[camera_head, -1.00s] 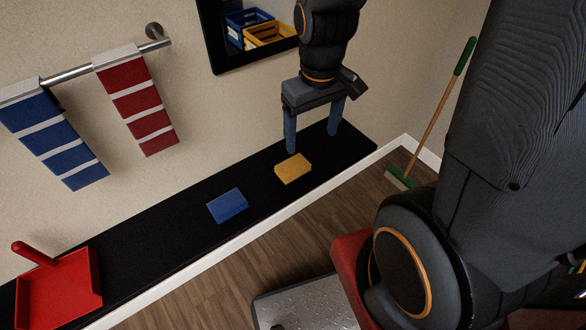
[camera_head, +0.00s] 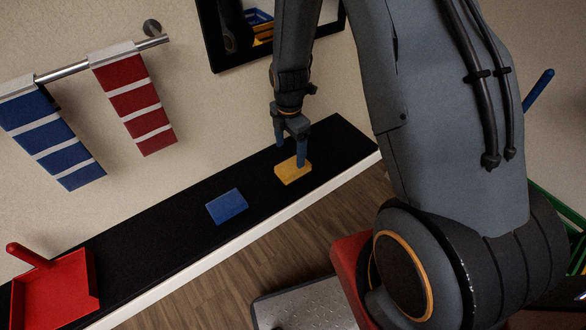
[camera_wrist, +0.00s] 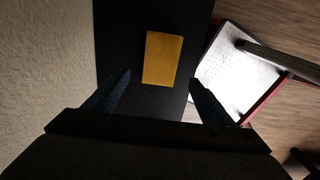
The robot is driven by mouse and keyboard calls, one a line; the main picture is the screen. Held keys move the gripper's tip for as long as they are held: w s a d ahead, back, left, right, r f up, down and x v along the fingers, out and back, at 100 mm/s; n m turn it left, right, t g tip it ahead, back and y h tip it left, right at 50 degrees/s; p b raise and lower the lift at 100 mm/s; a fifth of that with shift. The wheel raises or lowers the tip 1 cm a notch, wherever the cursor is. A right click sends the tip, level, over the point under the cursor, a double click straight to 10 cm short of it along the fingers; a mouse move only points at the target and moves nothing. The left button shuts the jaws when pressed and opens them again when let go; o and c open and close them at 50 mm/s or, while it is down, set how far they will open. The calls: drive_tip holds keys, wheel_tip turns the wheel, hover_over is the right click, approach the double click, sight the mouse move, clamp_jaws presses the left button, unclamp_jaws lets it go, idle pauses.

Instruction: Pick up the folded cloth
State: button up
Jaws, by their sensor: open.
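Two small flat pads lie apart on the black shelf (camera_head: 160,240). One is a yellow pad (camera_head: 292,171), the other a blue pad (camera_head: 227,207) to its left; I cannot tell for sure which is the folded cloth. My gripper (camera_head: 290,156) is open and empty at the yellow pad, one finger overlapping it in the head view. In the wrist view the yellow pad (camera_wrist: 163,58) lies ahead, between the lines of my two fingers (camera_wrist: 160,76). Contact cannot be told. The blue pad is not in the wrist view.
A red dustpan (camera_head: 55,290) sits at the shelf's left end. Blue-striped (camera_head: 52,135) and red-striped (camera_head: 133,100) towels hang from a wall rail (camera_head: 100,60). A black-framed mirror or opening (camera_head: 215,55) is on the wall behind my arm. The shelf between the dustpan and blue pad is clear.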

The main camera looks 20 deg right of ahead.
sight(293, 165)
drive_tip(key=shift+f, duration=0.85)
drive_tip(key=f+p, duration=0.1)
drive_tip(key=f, duration=0.1)
drive_tip(key=d+f, duration=0.1)
drive_tip(key=f, duration=0.1)
drive_tip(key=shift+w+d+p, duration=0.1)
drive_tip(key=shift+p, duration=0.3)
drive_tip(key=shift+f, duration=0.7)
drive_tip(key=c, duration=1.3)
drive_tip(key=shift+o, duration=0.2)
drive_tip(key=shift+r, duration=0.1)
wheel_tip(293, 165, up, 10)
drive_tip(key=b, duration=0.1)
drive_tip(key=shift+b, duration=0.4)
